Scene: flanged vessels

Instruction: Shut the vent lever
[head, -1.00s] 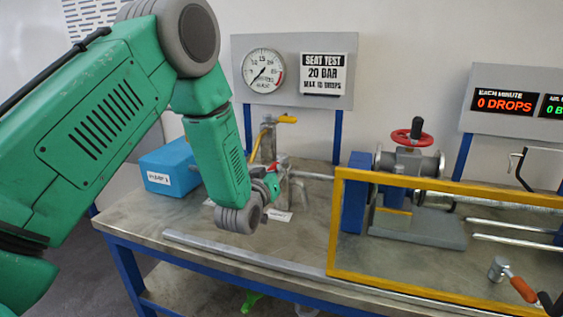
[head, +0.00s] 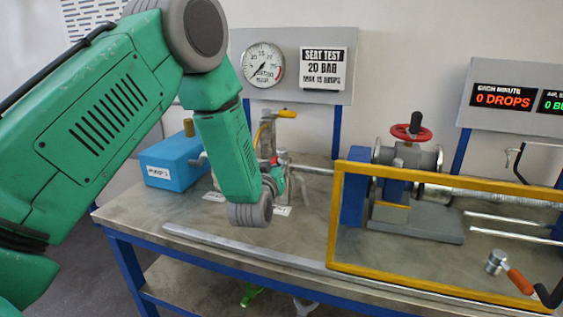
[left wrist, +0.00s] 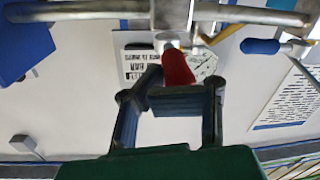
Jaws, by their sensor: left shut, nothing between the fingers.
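A red lever (left wrist: 178,68) shows close up in the left wrist view, sticking out from a metal fitting on a horizontal pipe. I take it for the vent lever. In the head view only a small red bit (head: 274,161) shows behind my left wrist. My left gripper (left wrist: 178,103) is shut and empty, its dark fingers just beside the lever's free end; I cannot tell whether they touch it. In the head view my left gripper (head: 274,180) is at the pipe fittings, partly hidden by my wrist.
A yellow lever (head: 285,114) tops the upright pipe behind my wrist. A blue pump box (head: 170,165) stands left. A yellow frame (head: 336,222) guards the valve with a red handwheel (head: 411,133) at right. The front bench top is mostly clear.

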